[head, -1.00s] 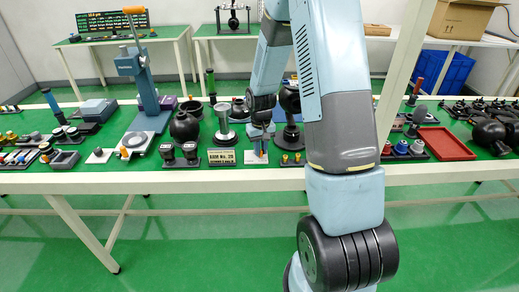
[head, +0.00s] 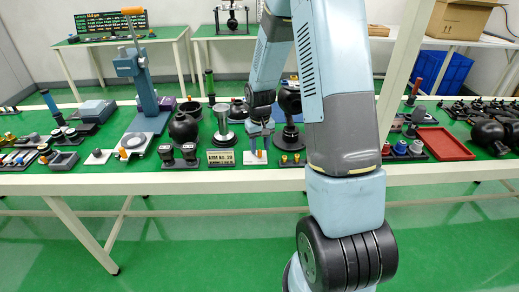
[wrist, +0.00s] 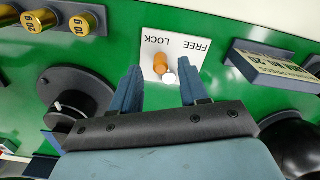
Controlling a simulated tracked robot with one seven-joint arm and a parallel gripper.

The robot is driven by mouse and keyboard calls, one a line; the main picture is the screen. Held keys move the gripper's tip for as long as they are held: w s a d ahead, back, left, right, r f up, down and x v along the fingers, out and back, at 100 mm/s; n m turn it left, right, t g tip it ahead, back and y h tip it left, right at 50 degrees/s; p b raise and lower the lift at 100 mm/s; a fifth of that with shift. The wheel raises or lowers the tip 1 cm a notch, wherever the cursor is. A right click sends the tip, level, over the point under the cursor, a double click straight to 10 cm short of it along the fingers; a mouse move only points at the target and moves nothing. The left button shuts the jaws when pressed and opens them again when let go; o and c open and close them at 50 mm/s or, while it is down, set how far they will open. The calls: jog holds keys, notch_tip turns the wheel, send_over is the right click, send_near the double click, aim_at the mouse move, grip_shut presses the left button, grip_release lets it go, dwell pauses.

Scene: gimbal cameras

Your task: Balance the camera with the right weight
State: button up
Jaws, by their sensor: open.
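My gripper (wrist: 158,90) is open, its two blue fingers apart and pointing at a white plate marked FREE and LOCK (wrist: 190,48). In the head view my gripper (head: 261,133) is just above the same plate (head: 255,158) at the table's front. The camera to balance cannot be made out with certainty.
A round dark stand (wrist: 75,95) is close to the left finger. A numbered nameplate block (head: 221,157) lies left of the lever plate. A tall blue stand (head: 143,90) rises farther left; a red tray (head: 445,144) lies at right. The green table is crowded.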

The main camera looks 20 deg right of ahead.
aim_at(260, 150)
notch_tip(260, 150, up, 12)
dwell(0.4)
dwell(0.3)
